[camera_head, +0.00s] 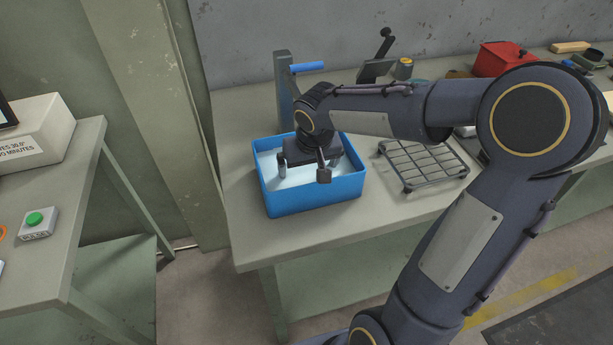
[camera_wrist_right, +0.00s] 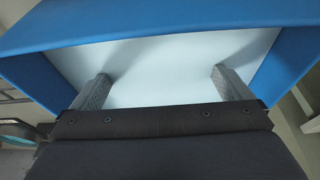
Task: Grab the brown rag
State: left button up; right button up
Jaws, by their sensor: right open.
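No brown rag can be made out with certainty in either view. My right gripper (camera_head: 304,172) is open and points down into a blue bin (camera_head: 318,196) on the workbench. In the right wrist view its two fingers (camera_wrist_right: 160,90) stand wide apart, with only the pale bin interior (camera_wrist_right: 165,65) between them and nothing held. The blue wall of the bin (camera_wrist_right: 150,20) rises around them. My right arm hides part of the bench behind it. My left gripper is not in view.
A wire rack (camera_head: 424,163) stands right of the bin. A grey post with a blue handle (camera_head: 308,67) is behind it. A red box (camera_head: 497,60) sits at the back right. A separate table with a green button (camera_head: 35,219) is at left, across a gap.

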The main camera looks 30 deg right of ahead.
aim_at(307, 177)
jog(key=shift+x, duration=1.35)
jog(key=shift+w, duration=0.1)
jog(key=c, duration=1.1)
jog(key=shift+r, duration=0.1)
